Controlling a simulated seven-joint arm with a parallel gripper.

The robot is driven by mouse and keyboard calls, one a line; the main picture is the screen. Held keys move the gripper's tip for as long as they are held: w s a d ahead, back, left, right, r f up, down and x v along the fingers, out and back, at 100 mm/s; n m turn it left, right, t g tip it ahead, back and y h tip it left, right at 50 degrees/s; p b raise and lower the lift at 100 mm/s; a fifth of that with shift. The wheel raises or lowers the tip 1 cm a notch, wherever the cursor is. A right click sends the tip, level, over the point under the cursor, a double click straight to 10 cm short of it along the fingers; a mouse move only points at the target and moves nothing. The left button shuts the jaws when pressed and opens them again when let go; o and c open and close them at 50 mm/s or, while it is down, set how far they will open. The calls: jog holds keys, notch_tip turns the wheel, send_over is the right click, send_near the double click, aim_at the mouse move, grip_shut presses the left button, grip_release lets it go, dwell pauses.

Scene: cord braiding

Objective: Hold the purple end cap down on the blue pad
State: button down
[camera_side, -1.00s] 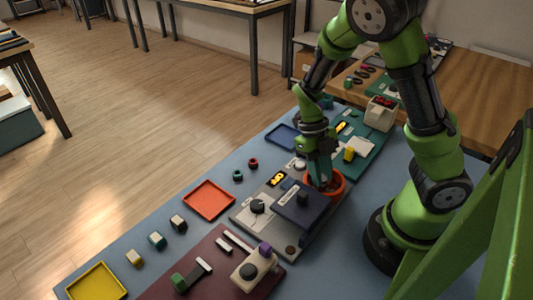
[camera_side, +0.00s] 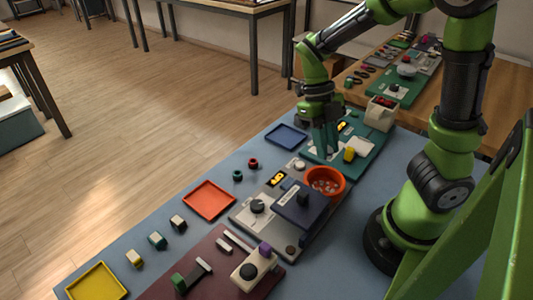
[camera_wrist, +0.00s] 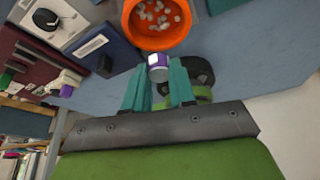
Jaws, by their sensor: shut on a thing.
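My gripper (camera_side: 326,150) hangs with its fingers downward over the green board, behind the orange bowl. In the wrist view its two teal fingers (camera_wrist: 158,88) are shut on a small purple and white piece, the purple end cap (camera_wrist: 158,72). The cap cannot be made out in the side view. A blue square tray (camera_side: 287,137), the closest match to a blue pad, lies left of the gripper and apart from it. I cannot tell for sure that it is the pad.
The orange bowl (camera_side: 325,182) holds several pale bits. A dark blue box (camera_side: 302,208) stands in front of it. A yellow piece (camera_side: 349,154) and a beige box (camera_side: 381,114) are right of my gripper. Red (camera_side: 209,200) and yellow (camera_side: 96,283) trays lie towards the front left.

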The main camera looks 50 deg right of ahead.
aim_at(286, 182)
jog(key=shift+d+f, duration=0.1)
jog(key=shift+f, duration=0.05)
jog(key=w+a+f+n, duration=0.1)
jog(key=w+n, duration=0.1)
jog(key=w+a+f+n+h, duration=0.1)
jog(key=w+a+n, duration=0.1)
jog(key=w+a+f+n+h, duration=0.1)
jog(key=w+a, duration=0.1)
jog(key=shift+w+a+f+n, duration=0.1)
jog(key=shift+w+n, duration=0.3)
jog(key=shift+f, duration=2.5)
jog(key=shift+f, duration=0.45)
jog(key=shift+r, duration=3.1)
